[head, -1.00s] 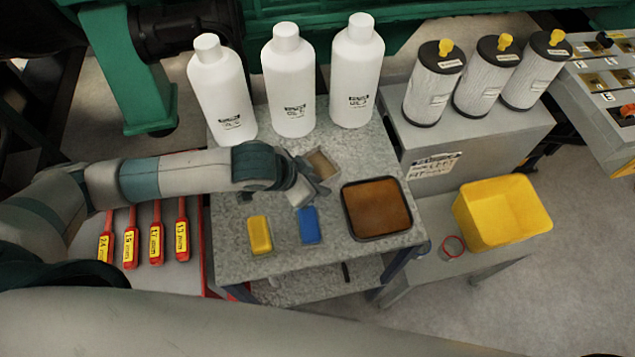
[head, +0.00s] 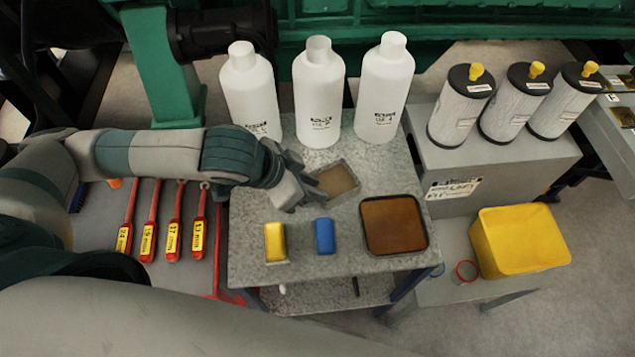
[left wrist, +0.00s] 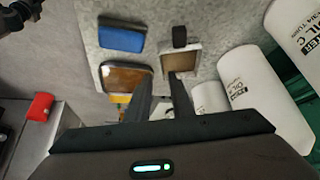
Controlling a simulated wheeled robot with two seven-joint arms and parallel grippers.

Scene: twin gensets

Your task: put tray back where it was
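A small square tray (head: 338,180) with a pale rim and brown inside stands on the grey speckled table (head: 345,265), in front of the white bottles. It also shows in the left wrist view (left wrist: 182,60), with a small black piece at its edge. My left gripper (head: 300,188) is just left of this tray in the head view. A larger dark-rimmed tray (head: 394,224) with brown contents stands on the table's right side. My right gripper is out of view.
A yellow block (head: 275,241) and a blue block (head: 324,236) lie at the table's front. Several white bottles (head: 319,95) line its back. Red wrenches (head: 172,225) lie at left. Filters (head: 460,105) and a yellow bin (head: 519,240) stand at right.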

